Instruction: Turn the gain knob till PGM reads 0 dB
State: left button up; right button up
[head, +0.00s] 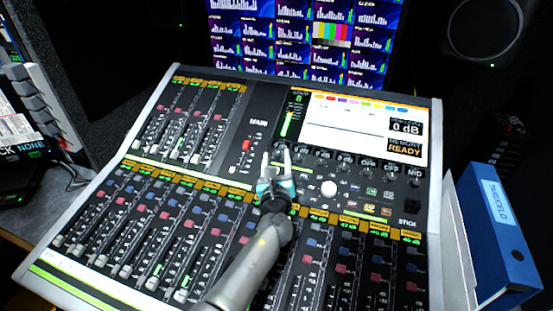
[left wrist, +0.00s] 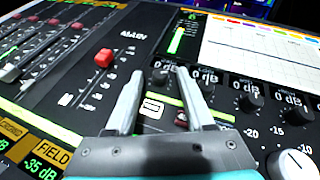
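The mixing console (head: 255,118) has a row of small dark knobs under its screen, with labels such as "0 dB"; I cannot read which is the gain knob. A green level meter (head: 288,122) stands left of the white screen area (head: 345,122); it also shows in the left wrist view (left wrist: 177,42). A box at the screen's right (head: 405,127) reads "0 dB". My left gripper (head: 277,154) is open over the left end of the knob row. In the left wrist view, a dark knob (left wrist: 161,77) shows between its fingertips (left wrist: 161,76); contact cannot be told. My right gripper is out of view.
A large white knob (head: 329,188) sits right of the gripper, also in the left wrist view (left wrist: 292,165). A red fader (head: 246,145) is just left. Fader banks fill the front and left. A blue binder (head: 497,232) stands at right; monitors (head: 300,40) are behind.

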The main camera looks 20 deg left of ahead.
pick_arm(q)
jog(key=shift+s+d, duration=0.1)
jog(key=shift+s, duration=0.4)
jog(key=p+v, duration=0.1)
jog(key=v, duration=1.3)
jog(key=shift+s+d+p, duration=0.1)
jog(key=shift+p, duration=0.3)
